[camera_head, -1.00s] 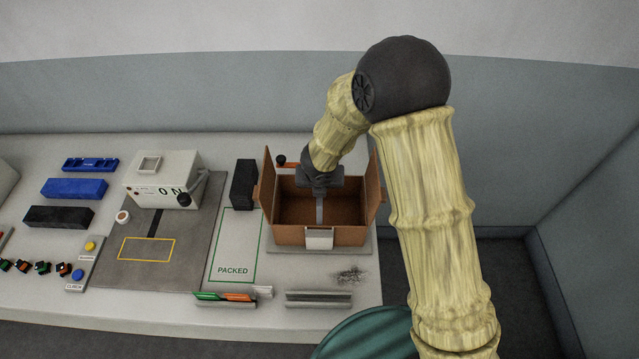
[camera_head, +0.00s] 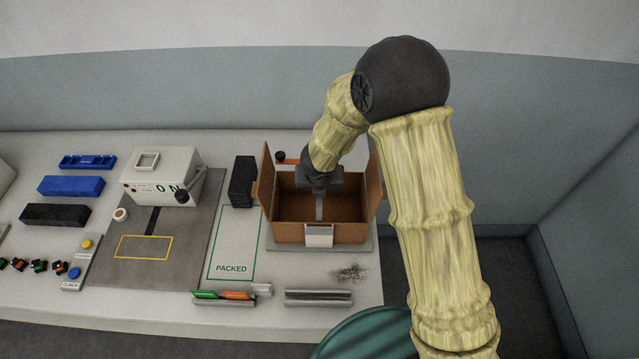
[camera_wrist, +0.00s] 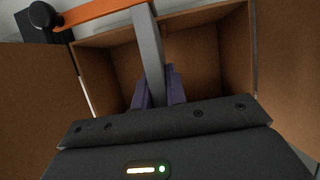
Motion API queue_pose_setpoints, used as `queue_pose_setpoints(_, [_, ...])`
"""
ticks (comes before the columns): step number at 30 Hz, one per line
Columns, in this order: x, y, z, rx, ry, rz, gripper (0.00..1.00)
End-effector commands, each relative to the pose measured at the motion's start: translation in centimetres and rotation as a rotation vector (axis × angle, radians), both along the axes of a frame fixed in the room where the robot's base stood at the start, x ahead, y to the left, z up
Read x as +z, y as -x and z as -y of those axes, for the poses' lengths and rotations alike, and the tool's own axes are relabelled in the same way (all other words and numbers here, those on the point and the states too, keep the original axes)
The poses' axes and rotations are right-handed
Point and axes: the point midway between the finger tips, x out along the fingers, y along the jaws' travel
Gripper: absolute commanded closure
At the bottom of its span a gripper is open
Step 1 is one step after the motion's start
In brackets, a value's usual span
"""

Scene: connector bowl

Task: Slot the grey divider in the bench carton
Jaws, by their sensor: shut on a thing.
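The open brown carton (camera_head: 352,234) stands on the bench with its side flaps up. My gripper (camera_head: 321,186) reaches down into it from above. Its dark fingers (camera_wrist: 159,90) are shut on the grey divider (camera_wrist: 148,48), a flat narrow strip in the wrist view. In the head view the divider (camera_head: 320,208) shows as a thin upright grey strip inside the carton, near its middle. The wrist view also shows the carton's inner wall (camera_wrist: 205,55). The divider's lower edge and any slot are hidden, so I cannot tell whether it is seated.
An orange bar with a black knob (camera_head: 281,157) is at the carton's back left. A black block (camera_head: 242,182) stands left of the carton, behind the outlined PACKED area (camera_head: 231,245). Holders with coloured strips (camera_head: 225,299) and a grey rail (camera_head: 319,298) lie in front.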

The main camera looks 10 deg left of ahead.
Motion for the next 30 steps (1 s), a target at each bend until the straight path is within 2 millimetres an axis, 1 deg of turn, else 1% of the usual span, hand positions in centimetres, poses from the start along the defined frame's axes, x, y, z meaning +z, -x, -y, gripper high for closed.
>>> queue_pose_setpoints(30, [-1.7, 0.0, 0.0, 0.000, 0.000, 0.000, 1.00])
